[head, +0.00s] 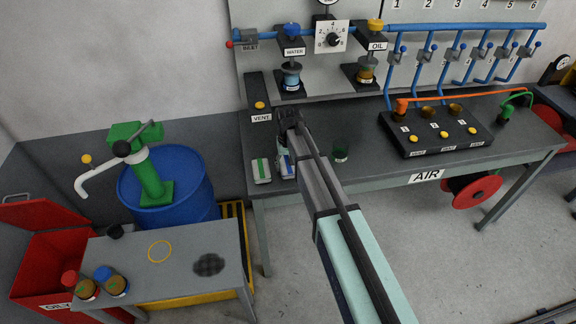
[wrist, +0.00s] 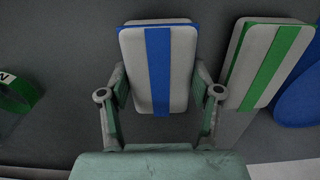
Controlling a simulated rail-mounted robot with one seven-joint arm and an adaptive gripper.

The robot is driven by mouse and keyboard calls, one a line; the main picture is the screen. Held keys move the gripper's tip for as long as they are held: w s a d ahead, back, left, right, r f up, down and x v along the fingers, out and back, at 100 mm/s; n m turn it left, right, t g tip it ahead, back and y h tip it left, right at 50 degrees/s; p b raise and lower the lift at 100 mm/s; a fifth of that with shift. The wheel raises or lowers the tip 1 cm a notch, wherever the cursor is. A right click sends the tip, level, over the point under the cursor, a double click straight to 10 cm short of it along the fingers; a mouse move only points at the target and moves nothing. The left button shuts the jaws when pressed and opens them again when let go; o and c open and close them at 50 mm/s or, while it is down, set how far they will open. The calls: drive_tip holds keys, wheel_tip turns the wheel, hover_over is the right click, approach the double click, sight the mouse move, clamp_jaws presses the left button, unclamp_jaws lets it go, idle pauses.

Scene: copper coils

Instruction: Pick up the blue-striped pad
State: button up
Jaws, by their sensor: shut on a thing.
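The blue-striped pad (wrist: 157,70) is light grey with one blue stripe down its middle, and it fills the centre of the wrist view. My gripper (wrist: 160,92) is shut on it, with one finger against each long side. In the head view, the pad (head: 286,166) shows just beneath my gripper, near the bench's front left corner, partly hidden by my arm. I cannot tell whether it touches the bench top.
A green-striped pad (head: 261,171) lies close to its left in the head view. A dark green cup (head: 340,153) stands to the right of my arm. The vent box (head: 259,97) is behind, and a black button box (head: 432,133) is farther right on the bench (head: 375,165).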

wheel_tip(320, 180, up, 20)
drive_tip(key=b, duration=0.4)
drive_tip(key=shift+b, duration=0.4)
drive_tip(key=shift+d+f, duration=0.1)
drive_tip(key=shift+f, duration=0.1)
drive_tip(key=shift+c, duration=0.3)
